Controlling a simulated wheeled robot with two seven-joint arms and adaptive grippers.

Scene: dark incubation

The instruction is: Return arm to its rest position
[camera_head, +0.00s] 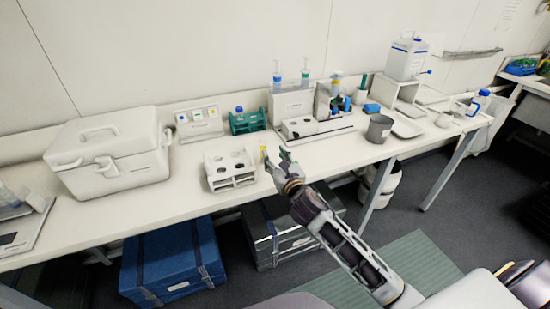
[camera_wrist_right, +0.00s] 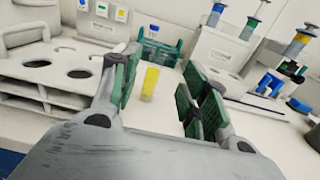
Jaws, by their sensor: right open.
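My right gripper (camera_head: 274,161) is over the front part of the white bench, its arm coming in from the lower right. In the right wrist view its two green-padded fingers (camera_wrist_right: 158,92) are apart with nothing gripped. A small tube with yellow contents (camera_wrist_right: 149,83) stands upright on the bench ahead, seen between the fingers. The tube also shows in the head view (camera_head: 263,148), just beyond the fingertips. My left gripper is not in view.
A white rack with round holes (camera_head: 230,180) stands left of the gripper. A white cooler box (camera_head: 112,165) is further left. Blue (camera_head: 172,268) and grey boxes are below the bench.

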